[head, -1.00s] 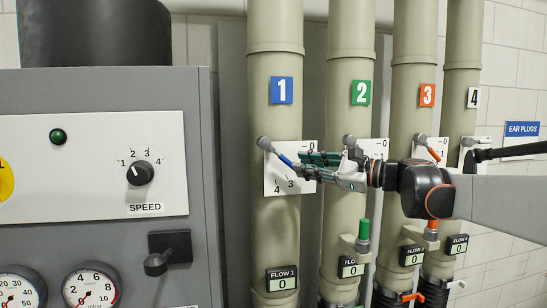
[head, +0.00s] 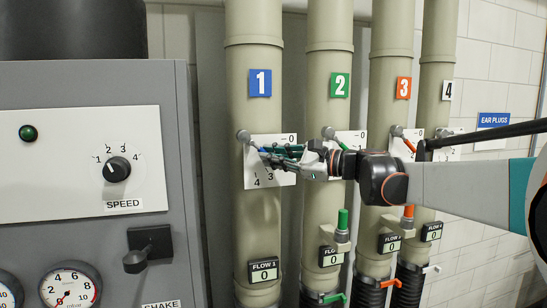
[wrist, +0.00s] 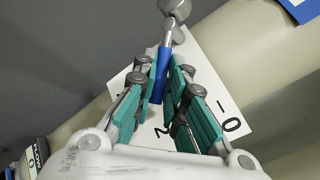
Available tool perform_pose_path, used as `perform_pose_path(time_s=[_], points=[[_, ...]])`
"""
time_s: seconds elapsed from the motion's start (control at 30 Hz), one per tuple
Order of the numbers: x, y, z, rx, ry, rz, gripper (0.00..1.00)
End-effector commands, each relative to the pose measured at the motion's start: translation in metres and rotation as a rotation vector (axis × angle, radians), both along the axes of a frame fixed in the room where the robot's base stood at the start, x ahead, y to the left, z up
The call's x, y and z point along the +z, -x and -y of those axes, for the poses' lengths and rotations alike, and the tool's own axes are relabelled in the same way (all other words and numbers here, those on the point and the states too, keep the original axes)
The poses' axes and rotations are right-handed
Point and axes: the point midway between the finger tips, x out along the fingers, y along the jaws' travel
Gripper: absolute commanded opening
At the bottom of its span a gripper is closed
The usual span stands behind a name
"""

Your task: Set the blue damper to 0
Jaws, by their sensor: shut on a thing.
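The blue damper is a lever with a grey round pivot (head: 243,136) on pipe 1, under the blue "1" label (head: 260,83). Its blue handle (wrist: 161,77) shows in the wrist view between the teal fingers. My gripper (head: 268,153) is shut on the handle, coming from the right; it also fills the wrist view (wrist: 163,92). The white scale plate (head: 254,179) behind it shows 0 at the upper right and 3 and 4 at the bottom. In the wrist view the handle slants toward the 2, with part of the scale hidden by the fingers.
Pipes 2, 3 and 4 stand to the right with their own levers; my arm crosses in front of them. The green-topped valve (head: 342,221) is below my gripper. A grey control cabinet (head: 90,240) stands at left. The FLOW 1 display (head: 264,271) reads 0.

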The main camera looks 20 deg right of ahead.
Motion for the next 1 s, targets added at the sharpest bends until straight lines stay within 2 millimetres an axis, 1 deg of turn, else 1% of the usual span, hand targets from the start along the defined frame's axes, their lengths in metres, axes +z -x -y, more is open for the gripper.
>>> perform_pose_path(time_s=[0.27,0.8,1.0], points=[[0.007,0.000,0.003,0.001,0.084,0.000,0.00],[0.034,0.000,0.009,0.002,0.494,0.000,0.00],[0.040,0.000,0.010,0.002,0.611,0.000,0.00]])
